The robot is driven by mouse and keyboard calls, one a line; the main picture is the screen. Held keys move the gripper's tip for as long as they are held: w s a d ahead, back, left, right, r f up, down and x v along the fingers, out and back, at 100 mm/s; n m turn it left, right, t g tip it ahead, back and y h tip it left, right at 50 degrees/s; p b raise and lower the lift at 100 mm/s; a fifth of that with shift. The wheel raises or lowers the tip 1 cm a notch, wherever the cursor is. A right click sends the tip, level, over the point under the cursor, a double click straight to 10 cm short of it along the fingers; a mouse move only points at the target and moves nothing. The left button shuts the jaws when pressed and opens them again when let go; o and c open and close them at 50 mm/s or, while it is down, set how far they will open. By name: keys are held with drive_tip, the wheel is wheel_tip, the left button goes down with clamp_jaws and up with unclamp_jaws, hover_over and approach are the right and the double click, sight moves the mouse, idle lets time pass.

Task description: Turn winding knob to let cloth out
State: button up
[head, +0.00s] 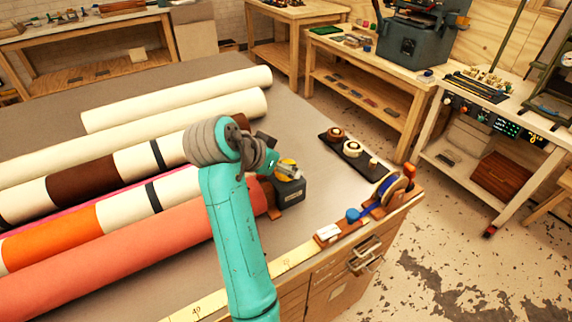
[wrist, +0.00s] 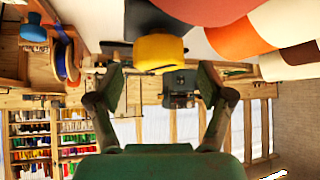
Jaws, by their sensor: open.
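A yellow knob (head: 288,166) tops a dark grey box (head: 291,192) at the right end of the coral cloth roll (head: 120,259). In the wrist view the yellow knob (wrist: 160,52) is just beyond the fingertips, centred between the two fingers. My gripper (wrist: 162,80) is open, with a finger on each side of the knob's line and a clear gap to both. In the head view my arm partly hides the gripper and the roll ends. How deep the knob sits between the fingers I cannot tell.
Several other rolls, white, brown-banded and orange (head: 72,235), lie left on the grey table (head: 300,110). A dark tray (head: 350,150) with small round items and a blue tape dispenser (head: 388,192) stand to the right. The table's middle back is clear.

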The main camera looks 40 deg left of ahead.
drive_tip(key=shift+x, duration=1.3)
drive_tip(key=shift+c, duration=0.3)
drive_tip(key=c, duration=1.1)
drive_tip(key=shift+d+n, duration=0.1)
drive_tip(key=shift+n, duration=0.2)
